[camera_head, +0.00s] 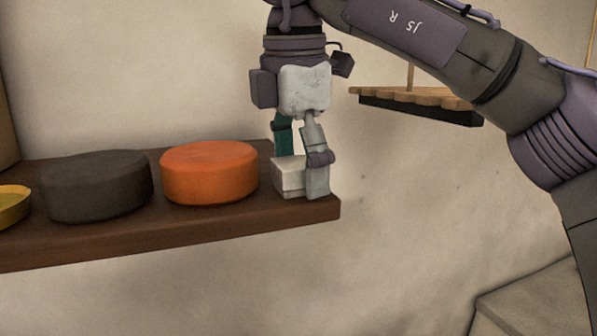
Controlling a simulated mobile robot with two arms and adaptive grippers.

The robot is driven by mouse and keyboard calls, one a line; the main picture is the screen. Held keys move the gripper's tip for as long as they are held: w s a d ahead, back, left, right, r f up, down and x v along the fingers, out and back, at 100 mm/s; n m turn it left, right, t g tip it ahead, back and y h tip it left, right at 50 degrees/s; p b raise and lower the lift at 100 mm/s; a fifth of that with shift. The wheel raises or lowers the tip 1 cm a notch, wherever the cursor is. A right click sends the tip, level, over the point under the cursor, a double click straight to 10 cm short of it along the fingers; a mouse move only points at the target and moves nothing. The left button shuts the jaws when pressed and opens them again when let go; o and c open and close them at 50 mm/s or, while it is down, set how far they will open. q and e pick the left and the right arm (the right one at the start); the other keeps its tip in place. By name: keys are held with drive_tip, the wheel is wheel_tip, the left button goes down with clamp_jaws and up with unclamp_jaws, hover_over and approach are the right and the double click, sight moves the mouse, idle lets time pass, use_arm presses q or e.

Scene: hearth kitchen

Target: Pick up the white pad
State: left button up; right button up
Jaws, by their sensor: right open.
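The white pad (287,178) is a small pale block on the right end of a brown wooden shelf (180,229). My right gripper (299,172) points down over it, with one grey finger in front of the pad's right part and a teal finger behind it. The jaws are open around the pad; I cannot tell whether a finger touches it. The pad's right side is hidden by the near finger. My left gripper is not in view.
An orange round pad (209,172) sits left of the white pad, then a dark grey round one (96,186) and a yellow dish (12,206) at the left edge. A wooden rack (415,101) is on the wall to the right. The space right of the shelf end is free.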

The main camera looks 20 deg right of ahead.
sight(303, 160)
drive_tip(key=shift+s, duration=0.15)
drive_tip(key=shift+a+r, duration=0.1)
drive_tip(key=shift+c, duration=1.2)
drive_tip(key=c, duration=1.1)
drive_tip(key=r, duration=0.4)
drive_tip(key=shift+d+r, duration=0.2)
drive_tip(key=shift+r, duration=0.1)
drive_tip(key=s+d+r, duration=0.6)
drive_tip(key=s+d, duration=0.1)
drive_tip(key=s, duration=0.1)
drive_tip(key=shift+s+r, duration=0.2)
drive_tip(key=shift+s, duration=0.2)
drive_tip(key=shift+d, duration=0.1)
